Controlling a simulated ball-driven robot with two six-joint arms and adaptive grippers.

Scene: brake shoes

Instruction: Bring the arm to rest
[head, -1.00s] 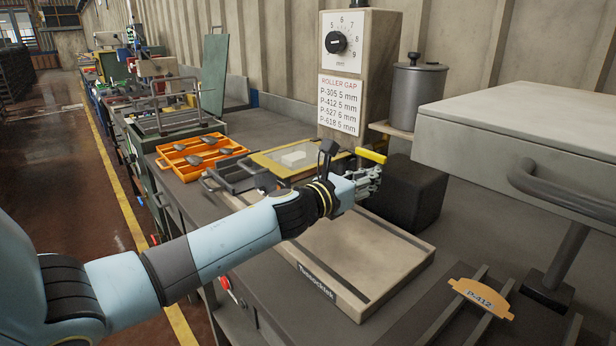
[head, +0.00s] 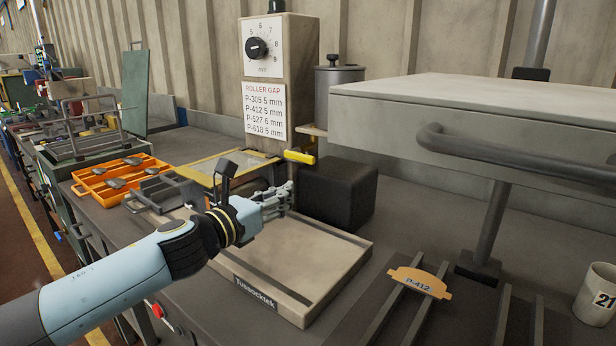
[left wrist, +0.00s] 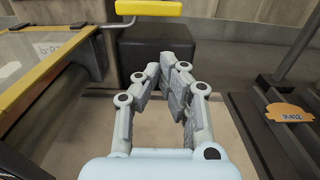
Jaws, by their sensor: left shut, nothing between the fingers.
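My left gripper (head: 284,197) is shut and empty. It hangs above the back part of the beige Tussocktek tray (head: 318,300), in front of the black block (head: 338,190). In the left wrist view its fingertips (left wrist: 168,62) meet in front of the dark block (left wrist: 155,50), with the tray (left wrist: 100,115) below. My left arm reaches in from the lower left of the head view. My right gripper is in neither view.
A roller gap machine (head: 280,80) with a dial stands at the back. A yellow handle (head: 299,157) is close behind the gripper. An orange tray (head: 120,178) lies left, a P-412 tag (head: 420,282) right. A raised grey box (head: 480,125) overhangs the right. A mug (head: 597,295) stands far right.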

